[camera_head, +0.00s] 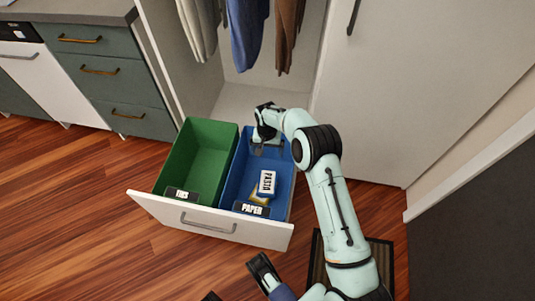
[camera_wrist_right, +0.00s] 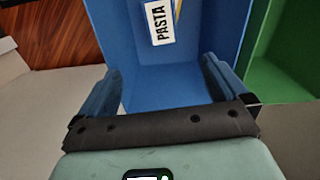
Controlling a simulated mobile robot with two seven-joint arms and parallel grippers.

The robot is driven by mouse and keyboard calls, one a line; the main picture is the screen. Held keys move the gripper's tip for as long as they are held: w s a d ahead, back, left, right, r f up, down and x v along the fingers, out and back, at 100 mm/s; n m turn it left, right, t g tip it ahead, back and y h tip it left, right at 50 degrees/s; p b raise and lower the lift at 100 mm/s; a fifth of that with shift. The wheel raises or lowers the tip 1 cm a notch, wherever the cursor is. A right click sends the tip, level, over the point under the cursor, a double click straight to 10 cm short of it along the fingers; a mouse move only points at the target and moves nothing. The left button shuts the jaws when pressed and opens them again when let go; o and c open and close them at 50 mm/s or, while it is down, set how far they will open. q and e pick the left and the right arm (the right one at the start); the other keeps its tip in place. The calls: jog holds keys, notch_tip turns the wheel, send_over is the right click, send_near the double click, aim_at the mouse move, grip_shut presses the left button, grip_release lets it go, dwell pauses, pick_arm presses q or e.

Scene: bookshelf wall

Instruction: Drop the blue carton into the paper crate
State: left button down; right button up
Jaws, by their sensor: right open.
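The carton with a white PASTA label (camera_head: 267,182) lies inside the blue paper crate (camera_head: 232,180), toward its front end. Blue and yellow show at the carton's edges. It also shows in the right wrist view (camera_wrist_right: 159,24), at the top and ahead of the fingers. My right gripper (camera_head: 268,146) is at the back end of the blue crate, apart from the carton. Its two fingers (camera_wrist_right: 165,80) are spread with nothing between them. My left gripper (camera_head: 263,268) is low in the head view, in front of the drawer; its jaws are unclear.
The blue crate and a green crate (camera_head: 172,158) sit side by side in a pulled-out white drawer (camera_head: 213,222). Clothes (camera_head: 246,35) hang above the back. A closed white door (camera_head: 415,90) stands at right. Wooden floor at left is clear.

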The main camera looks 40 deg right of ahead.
pick_arm(q)
jog(key=r, duration=0.1)
jog(key=w+r+p, duration=0.1)
jog(key=d+r, duration=0.1)
jog(key=shift+w+r+t+p, duration=0.1)
jog(key=shift+w+t+p, duration=0.05)
jog(key=shift+t+p, duration=0.25)
pick_arm(e)
notch_tip(320, 180, up, 9)
pick_arm(q)
jog(key=shift+a, duration=0.1)
pick_arm(e)
jog(key=shift+a, duration=0.1)
